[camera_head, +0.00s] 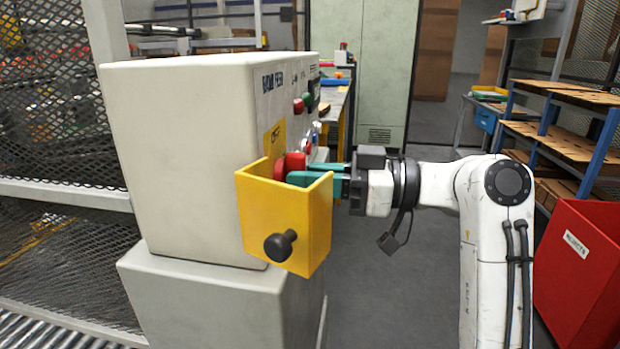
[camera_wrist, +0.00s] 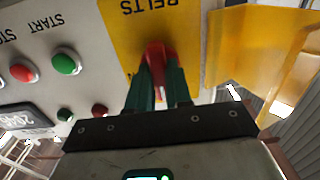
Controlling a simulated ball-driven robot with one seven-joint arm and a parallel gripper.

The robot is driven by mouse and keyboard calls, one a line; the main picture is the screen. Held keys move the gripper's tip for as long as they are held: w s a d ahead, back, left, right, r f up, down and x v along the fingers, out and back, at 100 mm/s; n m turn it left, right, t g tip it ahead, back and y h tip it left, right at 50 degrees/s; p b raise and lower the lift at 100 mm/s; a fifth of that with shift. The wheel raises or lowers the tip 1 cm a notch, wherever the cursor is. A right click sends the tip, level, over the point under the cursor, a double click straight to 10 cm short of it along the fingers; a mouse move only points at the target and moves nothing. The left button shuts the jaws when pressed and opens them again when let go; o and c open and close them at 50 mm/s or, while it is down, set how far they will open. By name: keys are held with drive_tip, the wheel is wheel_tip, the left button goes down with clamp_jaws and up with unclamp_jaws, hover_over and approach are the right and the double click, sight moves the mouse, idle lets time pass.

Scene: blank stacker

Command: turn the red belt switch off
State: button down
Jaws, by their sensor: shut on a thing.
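The red belt switch (camera_head: 292,164) is a red knob on the side panel of the grey control cabinet, set on a yellow plate. In the wrist view the red switch (camera_wrist: 158,62) stands below the upside-down word BELTS on the yellow plate (camera_wrist: 120,40). My gripper (camera_head: 310,178) has green fingers that reach in from the right behind the yellow cover. In the wrist view its two fingers (camera_wrist: 157,82) are shut on the red switch, one on each side. The fingers partly hide the switch, and its exact turn is hard to tell.
A yellow box-like cover (camera_head: 300,225) with a black knob (camera_head: 280,245) stands out beside the switch, swung open. Green (camera_wrist: 66,62) and red (camera_wrist: 24,70) push buttons and a small display (camera_wrist: 25,118) share the panel. A red bin (camera_head: 585,280) stands at right.

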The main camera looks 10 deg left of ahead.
drive_tip(key=c, duration=1)
unclamp_jaws()
drive_tip(key=shift+c, duration=0.2)
drive_tip(key=shift+d, duration=0.1)
drive_tip(key=d, duration=1)
drive_tip(key=shift+s+d, duration=0.15)
drive_tip(key=shift+d, duration=0.2)
